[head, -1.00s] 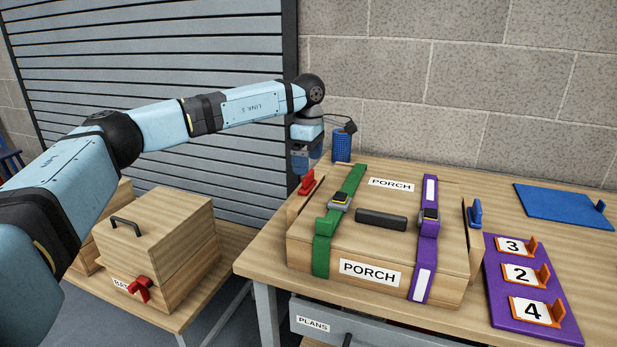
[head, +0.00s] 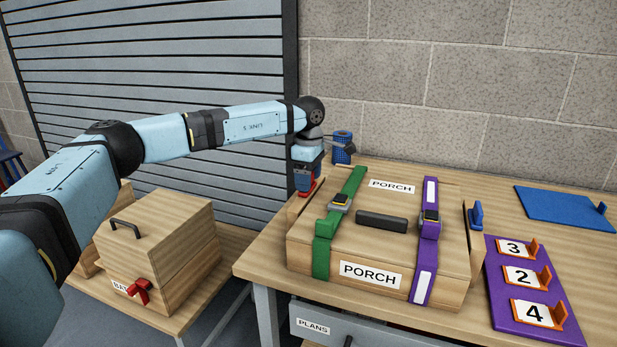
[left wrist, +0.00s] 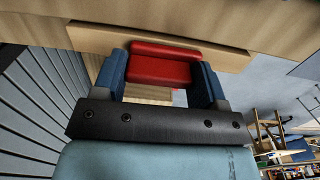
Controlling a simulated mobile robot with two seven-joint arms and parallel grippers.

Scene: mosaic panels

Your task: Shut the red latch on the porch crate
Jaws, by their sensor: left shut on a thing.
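The porch crate (head: 390,252) stands on the wooden bench, its lid on, with "PORCH" labels on lid and front. The red latch (head: 309,188) is on its left end, mostly hidden by my left gripper (head: 305,186). In the left wrist view the red latch (left wrist: 161,68) lies between the two blue fingers of my left gripper (left wrist: 160,75), which is shut on it. I cannot tell the latch's exact angle. A blue latch (head: 477,215) is on the crate's right end. My right gripper is not in view.
A green strap (head: 322,257) and a purple strap (head: 424,270) cross the crate. A purple numbered panel (head: 497,312) and a blue panel (head: 555,203) lie to the right. A blue cylinder (head: 342,147) stands behind my gripper. Another crate (head: 180,235) with a red latch stands lower left.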

